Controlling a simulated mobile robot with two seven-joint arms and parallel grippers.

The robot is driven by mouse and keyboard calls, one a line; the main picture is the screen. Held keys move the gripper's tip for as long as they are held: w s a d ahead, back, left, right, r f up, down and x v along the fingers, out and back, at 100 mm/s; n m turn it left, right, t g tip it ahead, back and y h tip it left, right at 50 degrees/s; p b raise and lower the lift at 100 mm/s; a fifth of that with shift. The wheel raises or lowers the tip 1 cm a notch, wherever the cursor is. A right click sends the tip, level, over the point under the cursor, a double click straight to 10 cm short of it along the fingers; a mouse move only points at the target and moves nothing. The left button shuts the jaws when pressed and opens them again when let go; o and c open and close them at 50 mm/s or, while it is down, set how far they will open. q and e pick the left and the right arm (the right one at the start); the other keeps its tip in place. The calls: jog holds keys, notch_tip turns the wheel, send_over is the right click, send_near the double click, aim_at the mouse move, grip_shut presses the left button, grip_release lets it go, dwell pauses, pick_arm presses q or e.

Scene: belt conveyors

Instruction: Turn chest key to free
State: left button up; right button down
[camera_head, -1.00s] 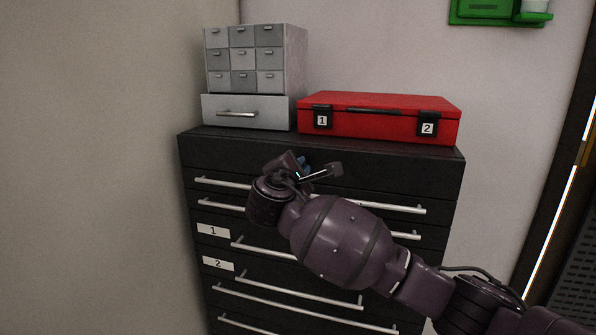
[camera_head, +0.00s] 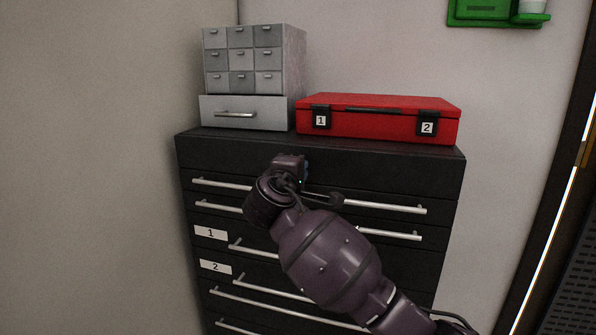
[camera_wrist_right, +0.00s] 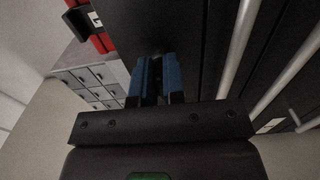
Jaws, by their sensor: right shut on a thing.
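The black chest of drawers (camera_head: 385,160) stands against the wall with long silver handles. My right gripper (camera_head: 298,165) is up against the upper front of the chest, near its top drawer panel. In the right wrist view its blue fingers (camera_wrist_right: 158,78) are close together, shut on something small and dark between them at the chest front. That small thing, likely the chest key (camera_wrist_right: 158,85), is mostly hidden by the fingers, so its angle cannot be told. My left gripper is not in view.
A red case (camera_head: 375,118) with latches labelled 1 and 2 sits on top of the chest. A grey small-drawer cabinet (camera_head: 245,75) stands beside it. Silver drawer handles (camera_head: 385,207) stick out near my right arm. A wall (camera_head: 90,170) stands at the left.

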jog(key=shift+f, duration=0.15)
jog(key=c, duration=1.2)
grip_release()
jog(key=v, duration=1)
jog(key=shift+s+a+b, duration=0.15)
jog(key=shift+s+b, duration=0.15)
jog(key=shift+s, duration=0.1)
